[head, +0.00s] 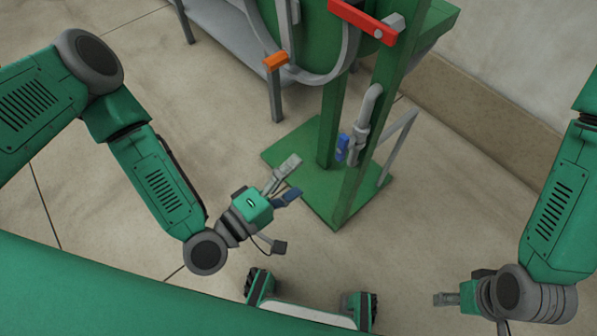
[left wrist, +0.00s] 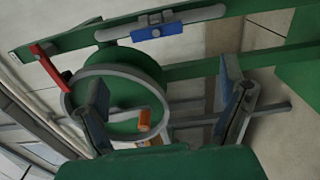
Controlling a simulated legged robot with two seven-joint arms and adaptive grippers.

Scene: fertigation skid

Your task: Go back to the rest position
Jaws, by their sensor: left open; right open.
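My left gripper (head: 287,205) is open in the head view, in front of the green skid base. Nothing shows between its fingers. In the left wrist view its two spread fingers (left wrist: 168,108) frame the skid, which lies beyond them. My right gripper (head: 468,312) is at the lower right of the head view, pointing left.
The green skid (head: 300,165) stands ahead, with a red handle (head: 362,20), an orange handle (head: 276,61) and a blue handle (head: 342,148). Grey pipes run beside its post. A grey bench (head: 226,35) is behind left. Bare floor lies between skid and right arm.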

